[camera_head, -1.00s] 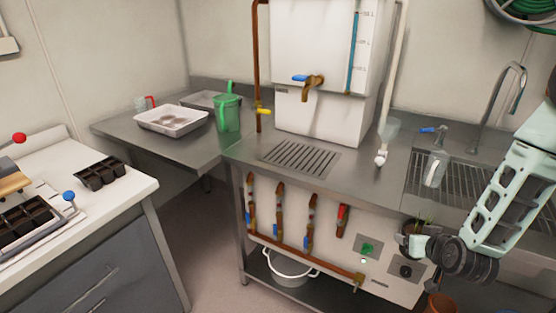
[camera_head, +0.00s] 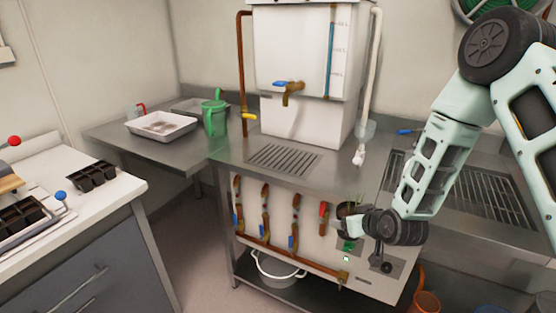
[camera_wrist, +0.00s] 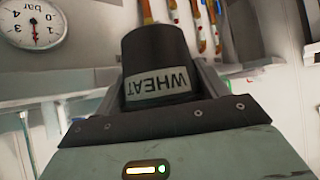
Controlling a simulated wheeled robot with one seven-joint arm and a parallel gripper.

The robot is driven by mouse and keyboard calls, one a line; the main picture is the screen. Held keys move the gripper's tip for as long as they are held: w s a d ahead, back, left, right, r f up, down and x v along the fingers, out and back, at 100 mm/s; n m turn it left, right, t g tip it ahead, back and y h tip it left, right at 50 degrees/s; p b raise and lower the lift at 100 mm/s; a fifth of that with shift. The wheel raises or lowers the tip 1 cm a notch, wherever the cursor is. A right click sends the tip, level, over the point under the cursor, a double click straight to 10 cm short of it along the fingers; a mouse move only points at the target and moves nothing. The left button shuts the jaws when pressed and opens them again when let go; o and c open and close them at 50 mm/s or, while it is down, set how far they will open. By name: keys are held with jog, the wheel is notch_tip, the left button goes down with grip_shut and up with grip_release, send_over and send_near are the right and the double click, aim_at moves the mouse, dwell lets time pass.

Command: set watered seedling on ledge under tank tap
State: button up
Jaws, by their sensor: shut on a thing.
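My gripper (camera_head: 350,222) is in front of the counter's right part, at about the height of the counter edge. It is shut on a small dark pot (camera_wrist: 158,62) with a label reading WHEAT, upside down in the wrist view. In the head view the pot (camera_head: 347,210) is small and partly hidden by my wrist; its plant is not clear. The white tank (camera_head: 290,60) stands on the steel counter at the back. Its brass tap (camera_head: 291,90) has a blue handle. Below the tap, a slotted drain grate (camera_head: 283,159) lies in the counter top and is bare.
A green watering can (camera_head: 214,118) and white tray (camera_head: 160,126) stand left of the tank. A white pipe (camera_head: 369,90) with a clear cup runs down right of it. Valved pipes (camera_head: 265,215) line the counter front. A pressure gauge (camera_wrist: 33,24) shows in the wrist view.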

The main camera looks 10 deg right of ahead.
jog(key=a+r+n+g+y, duration=0.2)
jog(key=a+r+n+y, duration=0.1)
jog(key=r, duration=0.4)
jog(key=w+a+r+n+g+y+b, duration=0.1)
jog(key=a+r+n+g+y, duration=0.1)
jog(key=r+n, duration=0.4)
jog(key=shift+a+r+y+b, duration=0.3)
jog(key=shift+a+r+y, duration=0.25)
jog(key=shift+a+y, duration=0.6)
jog(key=shift+a+r, duration=0.1)
jog(key=shift+a, duration=0.1)
